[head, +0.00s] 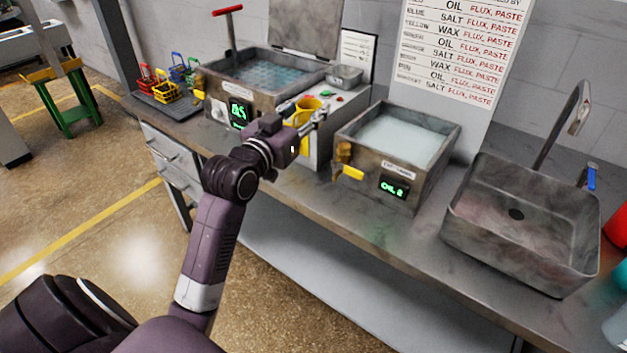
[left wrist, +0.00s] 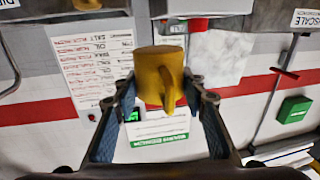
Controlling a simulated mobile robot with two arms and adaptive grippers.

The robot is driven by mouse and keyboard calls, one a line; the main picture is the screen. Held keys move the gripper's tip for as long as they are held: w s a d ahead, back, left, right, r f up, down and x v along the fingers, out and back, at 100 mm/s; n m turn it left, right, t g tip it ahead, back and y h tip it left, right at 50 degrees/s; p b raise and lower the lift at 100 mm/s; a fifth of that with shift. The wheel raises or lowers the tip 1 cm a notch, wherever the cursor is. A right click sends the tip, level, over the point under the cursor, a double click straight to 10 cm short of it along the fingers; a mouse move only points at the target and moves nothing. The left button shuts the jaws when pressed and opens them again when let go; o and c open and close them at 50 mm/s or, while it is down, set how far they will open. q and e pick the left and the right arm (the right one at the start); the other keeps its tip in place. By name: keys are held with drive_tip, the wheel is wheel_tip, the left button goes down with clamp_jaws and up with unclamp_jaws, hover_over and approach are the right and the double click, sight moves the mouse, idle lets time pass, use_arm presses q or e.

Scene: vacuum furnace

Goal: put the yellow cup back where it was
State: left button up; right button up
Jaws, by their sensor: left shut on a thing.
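The yellow cup (head: 306,106) is at my left gripper (head: 312,122) in the head view, over the white control box (head: 323,142) between the two tanks. In the left wrist view the yellow cup (left wrist: 157,70) is between the two fingers of my left gripper (left wrist: 158,98), its handle facing the camera. The gripper is shut on the cup. I cannot tell whether the cup's base touches the box top. My right gripper is in neither view.
A tank with a mesh basket (head: 262,74) is to the left of the box. A tank of pale liquid (head: 405,136) is to the right, then a sink (head: 522,222). Small coloured baskets (head: 165,88) stand on a dark tray at the left end. A metal dish (head: 344,76) is behind the cup.

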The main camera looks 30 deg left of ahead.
use_arm(q)
drive_tip(key=f, duration=0.7)
drive_tip(key=f+b, duration=0.1)
drive_tip(key=f, duration=0.6)
drive_tip(key=shift+s+f, duration=0.2)
drive_tip(key=shift+f, duration=0.2)
wheel_tip(320, 180, down, 4)
drive_tip(key=shift+f, duration=0.25)
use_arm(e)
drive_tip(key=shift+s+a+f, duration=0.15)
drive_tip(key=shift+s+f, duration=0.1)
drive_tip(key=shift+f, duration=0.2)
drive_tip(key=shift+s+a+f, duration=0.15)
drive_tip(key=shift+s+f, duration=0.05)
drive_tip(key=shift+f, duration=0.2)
use_arm(q)
drive_tip(key=shift+f+b, duration=0.1)
drive_tip(key=shift+b, duration=0.25)
drive_tip(key=o, duration=1.3)
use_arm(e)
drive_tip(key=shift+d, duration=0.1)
